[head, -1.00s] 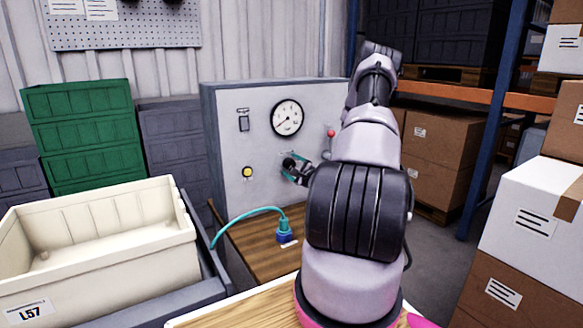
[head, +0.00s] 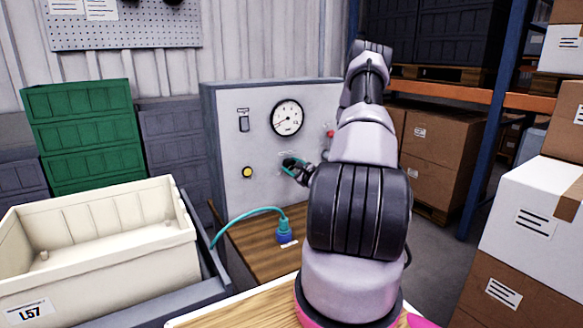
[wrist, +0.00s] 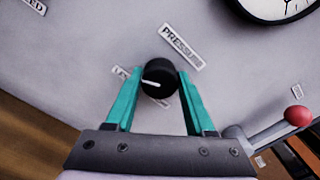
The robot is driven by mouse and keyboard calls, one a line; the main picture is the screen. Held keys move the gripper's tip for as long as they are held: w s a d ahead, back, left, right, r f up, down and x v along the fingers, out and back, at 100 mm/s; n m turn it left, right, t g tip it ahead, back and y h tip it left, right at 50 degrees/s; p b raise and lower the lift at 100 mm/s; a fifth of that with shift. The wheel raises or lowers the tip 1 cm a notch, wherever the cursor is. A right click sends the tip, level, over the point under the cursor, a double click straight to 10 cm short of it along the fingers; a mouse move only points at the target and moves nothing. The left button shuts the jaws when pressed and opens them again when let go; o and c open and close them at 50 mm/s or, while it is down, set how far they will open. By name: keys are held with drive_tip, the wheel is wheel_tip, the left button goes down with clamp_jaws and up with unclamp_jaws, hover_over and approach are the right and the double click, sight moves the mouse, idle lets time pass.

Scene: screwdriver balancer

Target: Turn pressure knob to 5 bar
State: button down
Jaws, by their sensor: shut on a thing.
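The black pressure knob (wrist: 159,77) with a white pointer line sits on the grey panel (head: 225,130), beside the PRESSURE label (wrist: 182,46). In the wrist view the pointer line points left and slightly up. My gripper (wrist: 158,82) has its teal fingers on both sides of the knob, shut on it.
A red-tipped lever (wrist: 297,116) sticks out right of the knob. A yellow button (head: 247,172) and a switch (head: 244,124) are on the panel's left. A teal hose with a blue fitting (head: 284,232) lies on the wooden bench below. A cream bin (head: 100,262) stands at left.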

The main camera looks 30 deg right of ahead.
drive_tip(key=m, duration=0.4)
drive_tip(key=shift+m, duration=0.3)
drive_tip(key=m, duration=0.3)
drive_tip(key=shift+d+m, duration=0.1)
drive_tip(key=shift+m, duration=0.3)
drive_tip(key=m, duration=0.9)
drive_tip(key=shift+f, duration=0.1)
drive_tip(key=m, duration=0.4)
drive_tip(key=shift+d+m, duration=0.1)
drive_tip(key=shift+m, duration=0.2)
drive_tip(key=m, duration=0.4)
drive_tip(key=shift+f, duration=0.1)
drive_tip(key=m, duration=0.4)
drive_tip(key=shift+m, duration=0.4)
drive_tip(key=shift+f+m, duration=0.1)
drive_tip(key=shift+m, duration=1.7)
drive_tip(key=shift+s, duration=0.1)
